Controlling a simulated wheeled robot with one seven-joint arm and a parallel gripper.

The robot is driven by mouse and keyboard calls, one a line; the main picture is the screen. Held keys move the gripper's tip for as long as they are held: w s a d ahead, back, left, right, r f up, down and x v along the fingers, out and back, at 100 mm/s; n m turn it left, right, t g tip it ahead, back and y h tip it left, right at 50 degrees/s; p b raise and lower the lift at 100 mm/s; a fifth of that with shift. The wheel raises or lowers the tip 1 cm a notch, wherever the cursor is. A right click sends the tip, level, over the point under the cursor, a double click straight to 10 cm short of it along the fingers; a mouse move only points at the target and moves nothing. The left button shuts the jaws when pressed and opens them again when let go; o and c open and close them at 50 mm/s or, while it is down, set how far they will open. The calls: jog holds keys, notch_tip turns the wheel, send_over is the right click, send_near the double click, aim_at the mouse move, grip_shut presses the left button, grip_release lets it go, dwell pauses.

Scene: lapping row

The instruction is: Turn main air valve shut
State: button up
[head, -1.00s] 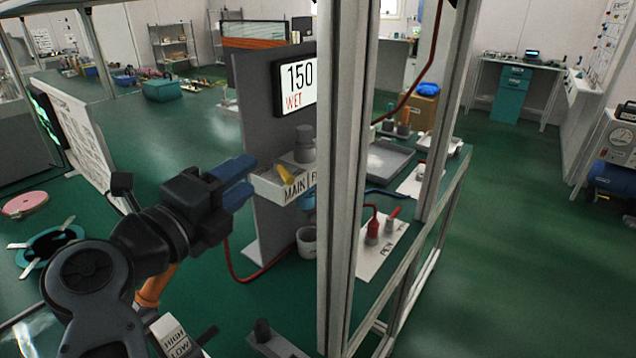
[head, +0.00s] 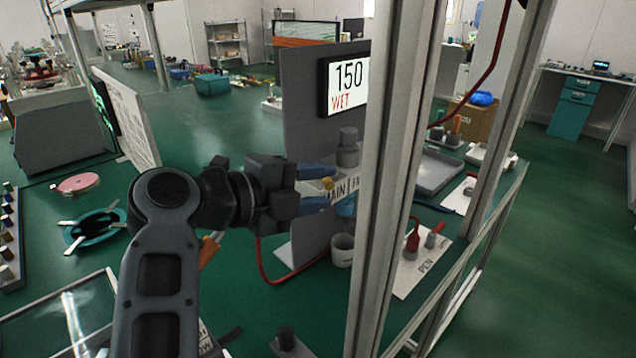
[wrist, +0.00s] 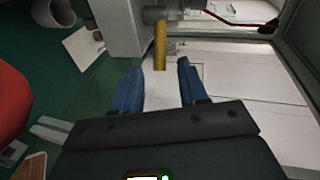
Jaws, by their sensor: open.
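The main air valve shows as a yellow lever (head: 327,183) at the left end of a pale bracket marked MAIN (head: 345,188). In the wrist view the yellow lever (wrist: 160,47) points straight down the picture toward my gripper. My gripper (head: 322,187) is open, with its blue fingers apart. In the wrist view the gripper (wrist: 160,68) has the lever's tip between its fingertips, with a visible gap on each side. The lever's far end meets a grey body (wrist: 155,14). A post hides the right part of the bracket.
A metal frame post (head: 388,180) stands just right of the bracket. A grey panel behind carries a display (head: 346,84) reading 150 WET. A white cup (head: 342,250) and a red hose (head: 275,275) are below.

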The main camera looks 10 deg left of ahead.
jog(key=shift+w+d, duration=0.15)
grip_shut()
dwell(0.4)
jog(key=shift+w+d+f+n+t+y+p, duration=0.15)
jog(key=shift+d+n+t+y+p, duration=0.65)
jog(key=shift+p, duration=1.3)
jog(key=shift+w+d+r+n+t+y+p, duration=0.1)
jog(key=shift+w+d+n+t+y+p, duration=0.25)
jog(key=shift+n+y+p, duration=1.35)
jog(key=shift+w+d+f+n+t+y+p, duration=0.1)
jog(key=shift+d+n+t+y+p, duration=0.5)
jog(key=shift+p, duration=1.9)
jog(key=shift+a, duration=0.15)
grip_release()
